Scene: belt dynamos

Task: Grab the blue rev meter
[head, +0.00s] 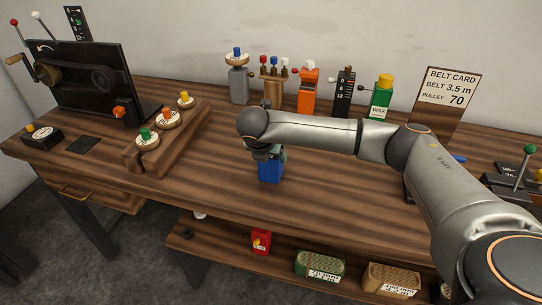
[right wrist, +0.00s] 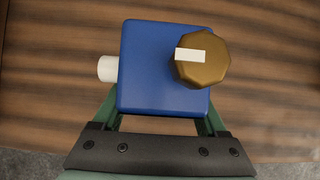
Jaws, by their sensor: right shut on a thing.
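My left gripper is not in view.
An orange box (head: 308,92), a green wax bottle (head: 381,98) and a belt card (head: 447,95) line the back. A lower shelf (head: 215,257) holds several items.

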